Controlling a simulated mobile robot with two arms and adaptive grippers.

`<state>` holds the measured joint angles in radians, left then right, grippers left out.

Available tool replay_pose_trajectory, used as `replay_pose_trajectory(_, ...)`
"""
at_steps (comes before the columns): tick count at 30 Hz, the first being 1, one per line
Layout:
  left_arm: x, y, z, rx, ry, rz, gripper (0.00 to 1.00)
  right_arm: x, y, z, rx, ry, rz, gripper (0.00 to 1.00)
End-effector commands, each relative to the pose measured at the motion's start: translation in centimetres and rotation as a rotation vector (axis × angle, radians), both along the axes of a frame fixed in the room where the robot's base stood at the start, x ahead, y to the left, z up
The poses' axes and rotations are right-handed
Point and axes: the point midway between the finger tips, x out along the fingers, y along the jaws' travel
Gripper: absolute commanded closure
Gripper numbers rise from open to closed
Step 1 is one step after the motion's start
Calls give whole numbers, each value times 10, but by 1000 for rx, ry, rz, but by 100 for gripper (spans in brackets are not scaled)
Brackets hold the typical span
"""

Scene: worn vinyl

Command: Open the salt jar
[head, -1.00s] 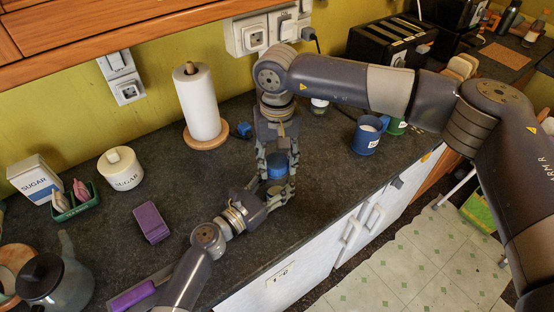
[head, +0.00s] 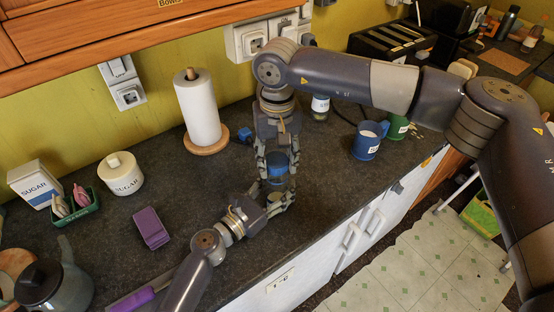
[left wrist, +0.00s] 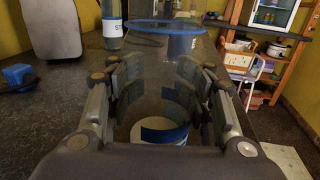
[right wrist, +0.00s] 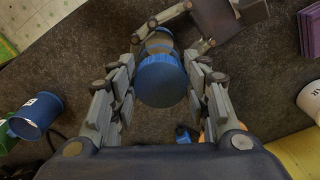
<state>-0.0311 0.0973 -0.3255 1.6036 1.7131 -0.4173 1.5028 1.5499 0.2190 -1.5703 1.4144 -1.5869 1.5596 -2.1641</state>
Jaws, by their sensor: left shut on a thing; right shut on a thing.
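A clear jar (head: 277,184) with a blue lid (head: 277,164) stands between my grippers near the middle of the counter. My left gripper (head: 279,201) is shut around the jar's lower body. In the left wrist view, a blue and white label (left wrist: 163,131) shows on it. My right gripper (head: 277,157) comes from the back and is shut on the lid, which fills its fingers in the right wrist view (right wrist: 162,82). My fingers partly hide the jar, and I cannot tell whether the lid is clear of its rim.
A second labelled jar (head: 320,106) stands behind, beside a blue mug (head: 368,141) and a green mug (head: 397,126). A paper towel roll (head: 199,108), sugar bowl (head: 121,174), purple block (head: 151,228) and kettle (head: 56,280) stand left. The counter's front edge is close.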

Motion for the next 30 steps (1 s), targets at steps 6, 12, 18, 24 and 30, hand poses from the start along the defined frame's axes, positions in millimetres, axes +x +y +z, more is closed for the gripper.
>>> replay_pose_trajectory(6,1,1,1,-1,-1,2,100,0,0,3,-1,0,0,85)
replay_pose_trajectory(12,1,1,1,-1,-1,2,100,0,0,27,-1,-1,0,85)
replay_pose_trajectory(18,1,1,2,-2,-2,2,100,0,-1,40,-2,1,0,85)
replay_pose_trajectory(24,1,1,2,-2,-2,2,42,0,-1,39,-2,2,0,85)
replay_pose_trajectory(30,1,1,1,-1,-1,2,29,0,-1,39,-2,2,0,85)
